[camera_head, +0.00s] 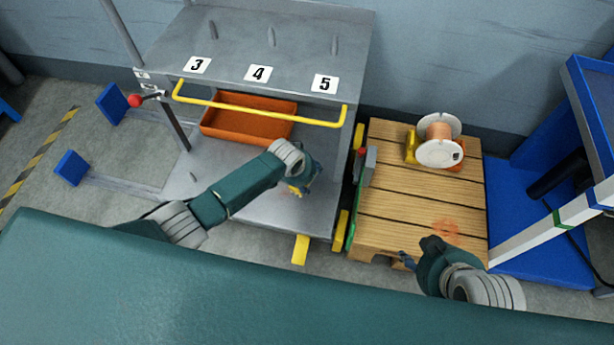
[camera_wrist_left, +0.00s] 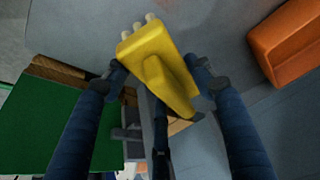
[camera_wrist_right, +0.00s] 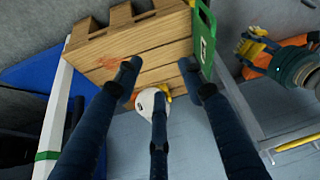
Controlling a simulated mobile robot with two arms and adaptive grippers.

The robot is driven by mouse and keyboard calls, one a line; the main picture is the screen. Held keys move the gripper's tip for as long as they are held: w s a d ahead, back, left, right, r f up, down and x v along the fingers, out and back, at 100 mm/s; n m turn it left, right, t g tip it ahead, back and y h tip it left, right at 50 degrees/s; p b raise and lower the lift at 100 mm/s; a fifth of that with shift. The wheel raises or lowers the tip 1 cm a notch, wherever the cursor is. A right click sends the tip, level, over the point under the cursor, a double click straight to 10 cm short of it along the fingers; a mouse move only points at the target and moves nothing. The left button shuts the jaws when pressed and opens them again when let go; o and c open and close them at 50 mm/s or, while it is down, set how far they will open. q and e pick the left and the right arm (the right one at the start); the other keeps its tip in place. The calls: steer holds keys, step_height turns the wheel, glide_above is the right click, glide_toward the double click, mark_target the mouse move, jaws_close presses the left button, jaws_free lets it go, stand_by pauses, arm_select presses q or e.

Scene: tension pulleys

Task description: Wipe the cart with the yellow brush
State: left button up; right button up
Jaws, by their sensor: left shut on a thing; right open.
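The cart (camera_head: 250,205) is grey metal, with a lower deck, an upper shelf (camera_head: 300,50) labelled 3, 4 and 5, and a yellow bar. My left gripper (camera_head: 308,182) is over the right part of the lower deck, shut on the yellow brush (camera_head: 296,189). The brush (camera_wrist_left: 150,52) sits between its fingers in the left wrist view, with pale bristle tufts at one end. I cannot tell whether the bristles touch the deck. My right gripper (camera_head: 418,252) is open and empty near the wooden pallet's front edge.
An orange bin (camera_head: 247,128) stands at the back of the lower deck. The wooden pallet (camera_head: 400,200) right of the cart has a reddish smear and a spool (camera_head: 438,150) on it. A blue frame (camera_head: 530,235) stands further right. Floor left of the cart is mostly open.

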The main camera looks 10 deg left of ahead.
arm_select(q)
steer(key=shift+r+p, duration=0.35)
steer(key=shift+r, duration=0.1)
arm_select(e)
steer(key=shift+s+d+f+g, duration=0.2)
steer(key=shift+s+g, duration=0.15)
steer(key=shift+s, duration=0.45)
steer(key=shift+s+d+f+g, duration=0.15)
steer(key=shift+s+d+g, duration=0.15)
steer(key=shift+s, duration=0.45)
steer(key=shift+s+d+f+g, duration=0.2)
steer(key=shift+s+g, duration=0.15)
steer(key=shift+s, duration=0.45)
arm_select(q)
steer(key=shift+r+p, duration=1.55)
steer(key=shift+p, duration=0.05)
steer(key=shift+f, duration=0.1)
arm_select(e)
steer(key=x, duration=0.3)
steer(key=shift+w+a+f, duration=0.1)
steer(key=shift+w, duration=0.05)
